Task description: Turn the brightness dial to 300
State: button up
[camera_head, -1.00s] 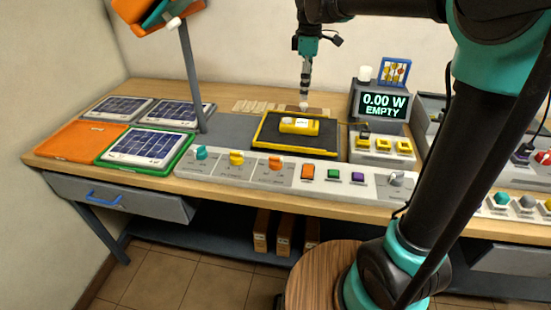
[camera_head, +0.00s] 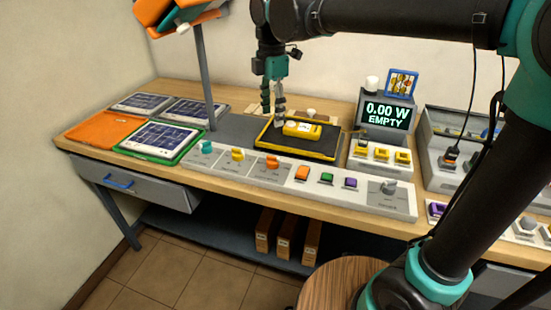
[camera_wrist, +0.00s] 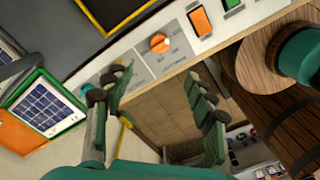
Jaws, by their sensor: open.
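A pale control strip (camera_head: 221,167) along the bench's front edge carries a teal dial (camera_head: 207,147), a yellow dial (camera_head: 238,154) and an orange dial (camera_head: 272,161). A grey dial (camera_head: 389,187) sits at its right end. The labels are too small to read, so I cannot tell which is the brightness dial. My gripper (camera_head: 273,115) is open and empty, above the bench behind the dials. In the wrist view my gripper's fingers (camera_wrist: 160,100) are spread apart, with the orange dial (camera_wrist: 158,43) beyond them. The teal dial (camera_wrist: 85,91) is partly hidden by a finger.
A yellow meter (camera_head: 302,130) lies on a black yellow-rimmed tray (camera_head: 268,138) behind the strip. Orange, green and purple buttons (camera_head: 327,178) sit right of the dials. A display (camera_head: 386,115) reads "0.00 W EMPTY". A lamp post (camera_head: 204,80) stands left of my gripper, near solar panels (camera_head: 160,138).

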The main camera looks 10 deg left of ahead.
aim_at(273, 157)
notch_tip(273, 157, down, 16)
jog(key=shift+r, duration=0.1)
dwell(0.4)
jog(key=c, duration=1.2)
